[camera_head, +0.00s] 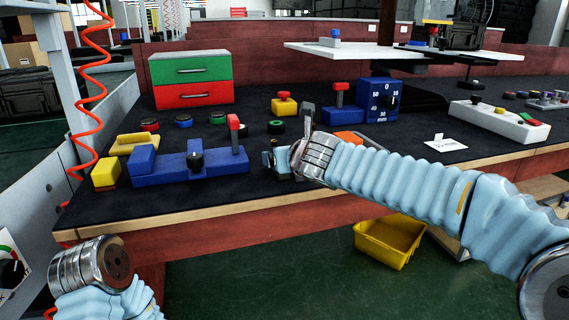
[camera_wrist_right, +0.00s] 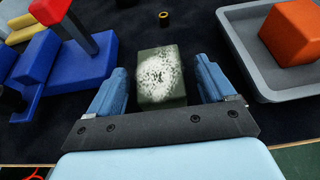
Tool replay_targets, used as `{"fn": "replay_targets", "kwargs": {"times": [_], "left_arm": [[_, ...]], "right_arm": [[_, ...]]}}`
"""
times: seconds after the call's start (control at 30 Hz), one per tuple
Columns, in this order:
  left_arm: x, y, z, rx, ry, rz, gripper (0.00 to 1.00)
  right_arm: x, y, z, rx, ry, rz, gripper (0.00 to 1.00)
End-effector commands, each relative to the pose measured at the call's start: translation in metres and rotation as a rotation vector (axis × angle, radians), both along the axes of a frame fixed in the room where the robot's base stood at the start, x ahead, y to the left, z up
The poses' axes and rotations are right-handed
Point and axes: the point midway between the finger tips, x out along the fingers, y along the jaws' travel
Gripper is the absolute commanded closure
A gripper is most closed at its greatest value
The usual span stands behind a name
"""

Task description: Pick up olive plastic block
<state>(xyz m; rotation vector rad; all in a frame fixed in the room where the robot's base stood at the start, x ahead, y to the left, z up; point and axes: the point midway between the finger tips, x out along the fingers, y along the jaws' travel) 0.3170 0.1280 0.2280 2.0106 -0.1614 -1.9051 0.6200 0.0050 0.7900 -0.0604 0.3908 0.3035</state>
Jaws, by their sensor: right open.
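The olive block (camera_wrist_right: 150,92) is dark green-grey with a speckled white patch on its top. In the right wrist view it stands on the dark tabletop between the two blue fingers of my right gripper (camera_wrist_right: 161,68). The fingers are spread, with a visible gap on each side of the block. In the head view my right gripper (camera_head: 283,160) is low over the table near its front edge, and the wrist hides the block. My left arm shows only its wrist at the lower left, and its gripper is out of the picture.
A blue fixture (camera_wrist_right: 75,68) with a red-topped post stands left of the block. A grey tray (camera_wrist_right: 245,62) holding an orange block (camera_wrist_right: 293,32) is at the right. A red and green drawer box (camera_head: 190,80) stands further back.

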Motion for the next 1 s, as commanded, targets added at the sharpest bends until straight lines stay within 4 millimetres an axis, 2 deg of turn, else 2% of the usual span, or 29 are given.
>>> {"fn": "replay_targets", "kwargs": {"times": [0.23, 0.27, 0.63, 0.87, 1.0], "left_arm": [[0.000, 0.000, 0.000, 0.000, 0.000, 0.000, 0.00], [0.000, 0.000, 0.000, 0.000, 0.000, 0.000, 0.00], [0.000, 0.000, 0.000, 0.000, 0.000, 0.000, 0.00], [0.000, 0.000, 0.002, 0.000, 0.000, 0.000, 0.00], [0.000, 0.001, 0.016, 0.002, -0.001, 0.002, 0.00]], "right_arm": [[0.002, 0.001, 0.000, 0.000, -0.001, 0.000, 0.17], [0.002, 0.001, 0.000, 0.000, -0.001, 0.000, 0.20], [0.002, 0.001, -0.001, 0.000, -0.001, 0.000, 0.76], [0.002, 0.001, 0.002, 0.001, -0.002, 0.000, 0.76], [0.002, 0.001, 0.024, 0.002, -0.003, 0.000, 0.76]]}}
